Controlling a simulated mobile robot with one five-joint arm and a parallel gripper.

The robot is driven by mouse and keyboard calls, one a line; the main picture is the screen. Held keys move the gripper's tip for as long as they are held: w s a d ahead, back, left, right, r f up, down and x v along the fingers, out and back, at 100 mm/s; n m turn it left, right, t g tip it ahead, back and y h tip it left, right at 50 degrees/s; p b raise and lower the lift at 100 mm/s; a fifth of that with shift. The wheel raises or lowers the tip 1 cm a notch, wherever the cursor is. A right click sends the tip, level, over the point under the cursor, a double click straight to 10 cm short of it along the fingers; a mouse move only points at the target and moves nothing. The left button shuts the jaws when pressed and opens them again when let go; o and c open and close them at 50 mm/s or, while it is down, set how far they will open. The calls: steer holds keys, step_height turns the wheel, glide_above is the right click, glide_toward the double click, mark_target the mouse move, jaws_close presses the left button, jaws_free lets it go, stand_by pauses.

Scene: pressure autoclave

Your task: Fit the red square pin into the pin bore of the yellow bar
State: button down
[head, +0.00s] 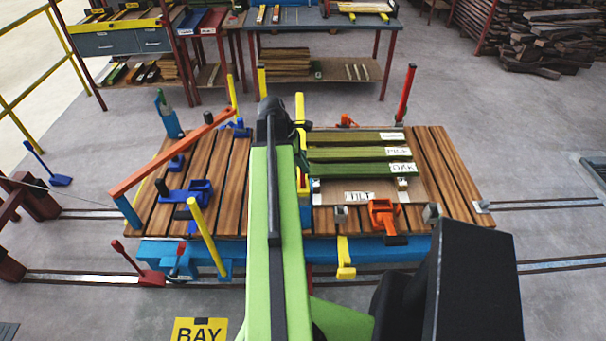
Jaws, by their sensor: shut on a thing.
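My arm reaches forward over the slatted work table, and its dark end (283,122) is above the table's middle. My gripper's fingertips are not clear, as the arm covers most of them. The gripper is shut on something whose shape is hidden. Just right of the arm, a narrow yellow piece (302,152) with red beside it shows low down; I cannot tell whether this is the yellow bar and the red pin. The pin bore is not visible.
The slatted table (440,180) bears green boards (350,153) with labels, a TILT sign (359,197), an orange clamp (384,216) and blue clamps (190,197). Upright posts, including a red one (405,92), and an orange rail (172,155) rise along its edges. Floor rails run on both sides.

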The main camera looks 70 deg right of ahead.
steer(key=shift+f+b, duration=0.85)
steer(key=shift+f, duration=0.8)
steer(key=c, duration=1.4)
jaws_free()
steer(key=shift+o, duration=0.2)
steer(key=p+v, duration=1.2)
steer(key=v, duration=0.1)
steer(key=shift+s+r, duration=0.15)
steer(key=shift+r, duration=0.1)
